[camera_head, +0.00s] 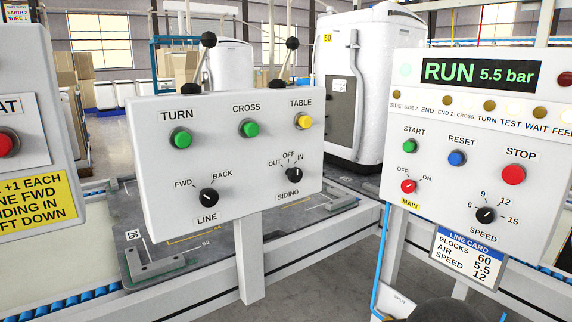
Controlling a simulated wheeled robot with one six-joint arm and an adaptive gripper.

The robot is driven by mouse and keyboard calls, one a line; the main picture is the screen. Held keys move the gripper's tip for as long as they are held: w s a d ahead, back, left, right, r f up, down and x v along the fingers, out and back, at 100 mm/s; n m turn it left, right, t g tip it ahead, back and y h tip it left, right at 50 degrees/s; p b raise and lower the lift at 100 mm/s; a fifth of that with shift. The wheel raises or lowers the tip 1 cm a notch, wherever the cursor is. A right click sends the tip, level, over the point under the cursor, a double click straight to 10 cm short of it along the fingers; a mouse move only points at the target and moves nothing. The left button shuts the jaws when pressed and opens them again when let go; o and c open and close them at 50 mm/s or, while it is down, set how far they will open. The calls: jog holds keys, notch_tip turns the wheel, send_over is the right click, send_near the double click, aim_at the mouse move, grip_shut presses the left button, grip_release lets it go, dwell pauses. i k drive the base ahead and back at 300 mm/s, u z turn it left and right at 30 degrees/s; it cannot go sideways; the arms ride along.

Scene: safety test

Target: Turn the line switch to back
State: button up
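The LINE switch (209,197) is a round black knob at the lower left of the white control panel (262,212). FWD is printed at its upper left and BACK at its upper right. Its small pale pointer mark appears to lean up-left, towards FWD. Nothing touches or covers the knob. My gripper's fingers do not show. A dark rounded shape (446,310) at the bottom edge may be part of my arm.
The same panel has a SIDING knob (294,175), green TURN (181,138) and CROSS (249,128) buttons, a yellow TABLE button (304,121) and two levers on top. The right panel (470,216) has a red STOP button (513,174); its display reads RUN 5.5 bar.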

aim_at(209, 198)
jog(key=z, duration=0.85)
jog(key=k, duration=0.7)
jog(key=u, duration=1.35)
jog(key=i, duration=0.5)
